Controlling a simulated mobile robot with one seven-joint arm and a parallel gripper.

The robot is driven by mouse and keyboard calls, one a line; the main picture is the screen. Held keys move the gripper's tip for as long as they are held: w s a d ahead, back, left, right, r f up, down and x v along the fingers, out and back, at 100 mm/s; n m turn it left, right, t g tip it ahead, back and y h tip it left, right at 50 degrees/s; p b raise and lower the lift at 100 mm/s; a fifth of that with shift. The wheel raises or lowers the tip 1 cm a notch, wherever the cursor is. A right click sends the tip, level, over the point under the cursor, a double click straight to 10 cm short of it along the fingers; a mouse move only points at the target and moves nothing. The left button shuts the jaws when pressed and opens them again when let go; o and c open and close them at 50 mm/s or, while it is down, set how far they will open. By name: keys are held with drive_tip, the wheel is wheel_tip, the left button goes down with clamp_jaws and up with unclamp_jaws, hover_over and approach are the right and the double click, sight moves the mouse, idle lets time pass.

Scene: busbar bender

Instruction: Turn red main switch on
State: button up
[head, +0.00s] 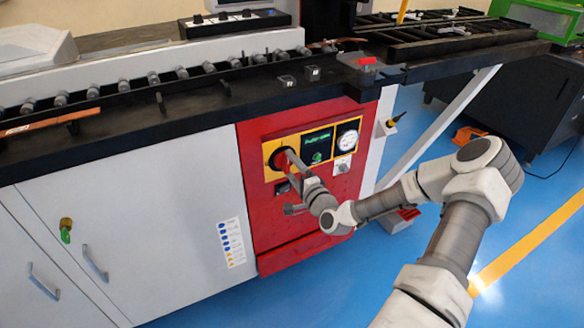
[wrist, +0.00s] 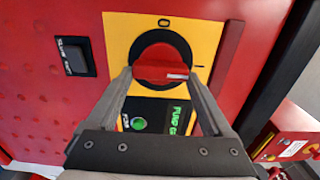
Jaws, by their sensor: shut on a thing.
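The red main switch (wrist: 160,66) is a red handle on a round black dial, set in a yellow plate in the wrist view. Its handle lies across the dial in that picture, with a white mark toward its right end. An O is printed above the dial and a short line mark to its right. My gripper (wrist: 157,76) is shut on the handle, one finger at each side. In the head view my gripper (head: 292,160) reaches the switch at the left of the yellow panel (head: 268,150), and hides most of it.
A dark display (head: 317,146) and a round gauge (head: 347,138) sit right of the switch. A black rocker switch (wrist: 75,56) shows in the wrist view. The black machine bed (head: 200,105) overhangs the red cabinet front (head: 255,190). Blue floor (head: 400,255) is open in front.

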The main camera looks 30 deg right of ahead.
drive_tip(key=o, duration=1.1)
drive_tip(key=shift+o, duration=0.2)
drive_tip(key=s+p, duration=0.2)
drive_tip(key=s, duration=1.5)
drive_tip(key=shift+s+d+p, duration=0.25)
drive_tip(key=shift+d+p, duration=0.05)
drive_tip(key=shift+p, duration=0.05)
drive_tip(key=shift+a+f, duration=0.1)
